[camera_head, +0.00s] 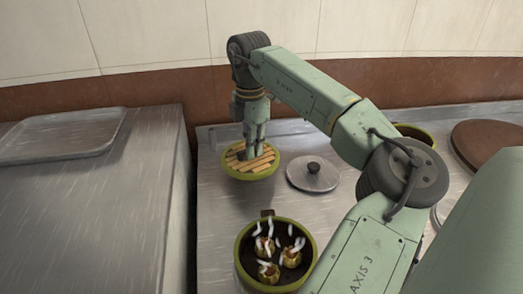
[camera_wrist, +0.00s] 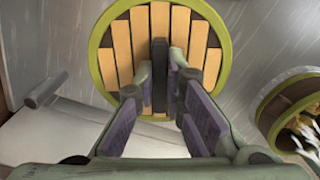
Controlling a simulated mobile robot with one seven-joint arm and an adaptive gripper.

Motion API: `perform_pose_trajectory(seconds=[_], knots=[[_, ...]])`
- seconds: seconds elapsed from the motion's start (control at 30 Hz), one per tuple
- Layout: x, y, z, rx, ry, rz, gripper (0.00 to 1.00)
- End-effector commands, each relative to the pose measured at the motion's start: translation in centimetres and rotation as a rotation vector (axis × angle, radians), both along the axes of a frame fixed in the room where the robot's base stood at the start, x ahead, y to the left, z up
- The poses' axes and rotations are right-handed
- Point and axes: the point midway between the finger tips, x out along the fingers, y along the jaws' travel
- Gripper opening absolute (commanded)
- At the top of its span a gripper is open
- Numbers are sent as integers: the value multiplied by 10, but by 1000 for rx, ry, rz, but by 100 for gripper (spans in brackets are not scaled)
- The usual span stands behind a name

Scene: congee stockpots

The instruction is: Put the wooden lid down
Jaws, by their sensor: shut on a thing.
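The wooden lid (camera_head: 265,165) is round, with pale slats and a green rim. It also fills the top of the wrist view (camera_wrist: 124,50). My gripper (camera_head: 252,154) comes down onto its middle from above. In the wrist view, my gripper (camera_wrist: 163,82) has its two fingers closed on the lid's dark upright handle (camera_wrist: 160,62). The lid looks roughly level over the back left of the metal counter. I cannot tell whether its underside touches anything.
An open green-rimmed pot (camera_head: 241,268) with steaming contents stands in front. A metal lid (camera_head: 314,178) with a black knob lies right of the wooden lid. A brown round lid (camera_head: 490,147) is far right. A shallow tray (camera_head: 62,135) lies on the left counter, across a gap.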

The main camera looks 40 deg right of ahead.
Motion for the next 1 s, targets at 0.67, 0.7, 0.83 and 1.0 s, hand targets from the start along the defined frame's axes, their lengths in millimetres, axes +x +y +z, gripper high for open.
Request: perform_pose_trajectory(seconds=[0.67,0.7,0.83,1.0], knots=[[0,0,-44,-1,-1,-1,0],[0,0,-46,0,-1,-1,0],[0,0,-46,0,-1,0,15],[0,0,-46,0,-1,0,27]])
